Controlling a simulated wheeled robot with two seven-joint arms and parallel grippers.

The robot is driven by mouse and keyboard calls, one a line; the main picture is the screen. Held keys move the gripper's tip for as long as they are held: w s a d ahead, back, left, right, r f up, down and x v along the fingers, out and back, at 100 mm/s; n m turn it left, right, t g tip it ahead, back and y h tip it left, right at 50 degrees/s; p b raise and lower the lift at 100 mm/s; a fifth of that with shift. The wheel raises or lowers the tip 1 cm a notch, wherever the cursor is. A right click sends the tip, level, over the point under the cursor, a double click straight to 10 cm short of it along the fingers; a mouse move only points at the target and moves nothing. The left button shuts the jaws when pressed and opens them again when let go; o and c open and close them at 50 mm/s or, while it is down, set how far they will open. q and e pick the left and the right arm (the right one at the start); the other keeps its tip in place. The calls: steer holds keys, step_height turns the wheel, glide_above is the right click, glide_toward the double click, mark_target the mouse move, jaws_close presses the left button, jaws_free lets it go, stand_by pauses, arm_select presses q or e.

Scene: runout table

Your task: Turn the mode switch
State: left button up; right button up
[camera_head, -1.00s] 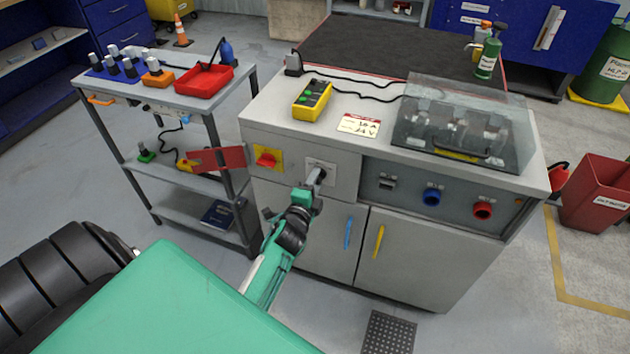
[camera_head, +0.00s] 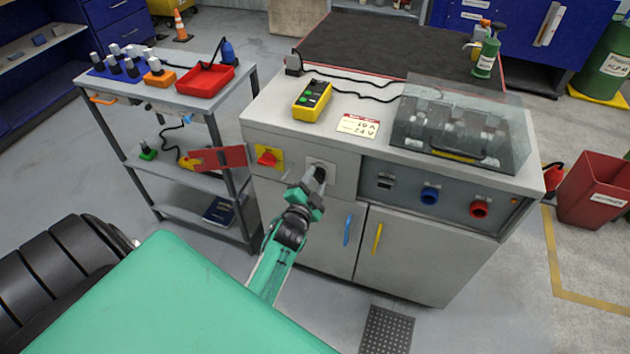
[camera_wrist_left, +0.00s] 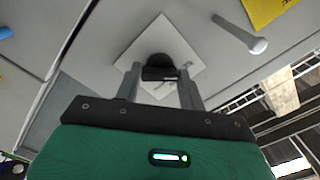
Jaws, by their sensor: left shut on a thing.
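The mode switch is a black knob (camera_wrist_left: 158,66) on a square white plate (camera_wrist_left: 182,45) on the front of the grey cabinet. In the head view the plate (camera_head: 331,165) sits right of the red and yellow switch, and my gripper hides most of the knob. My left gripper (camera_head: 319,173) reaches the plate from the front. In the left wrist view its two fingers (camera_wrist_left: 160,80) stand on either side of the knob, shut on it. I cannot read any marks on the plate. My right gripper is not in view.
A red switch on a yellow plate (camera_head: 267,157) is close on the left, with a red panel (camera_head: 218,159) beyond it. Blue (camera_head: 430,195) and red (camera_head: 479,209) connectors are on the right. Blue (camera_head: 347,230) and yellow (camera_head: 378,238) door handles are below. A clear cover (camera_head: 465,125) stands on top.

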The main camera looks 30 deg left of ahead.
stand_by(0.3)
arm_select(q)
steer(key=o, duration=1)
steer(key=shift+b+v, duration=0.45)
steer(key=shift+v, duration=6.5)
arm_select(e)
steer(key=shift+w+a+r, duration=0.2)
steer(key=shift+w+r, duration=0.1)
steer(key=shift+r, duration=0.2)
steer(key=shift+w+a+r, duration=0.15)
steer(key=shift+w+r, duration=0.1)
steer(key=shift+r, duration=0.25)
arm_select(q)
steer(key=shift+a+f, duration=0.1)
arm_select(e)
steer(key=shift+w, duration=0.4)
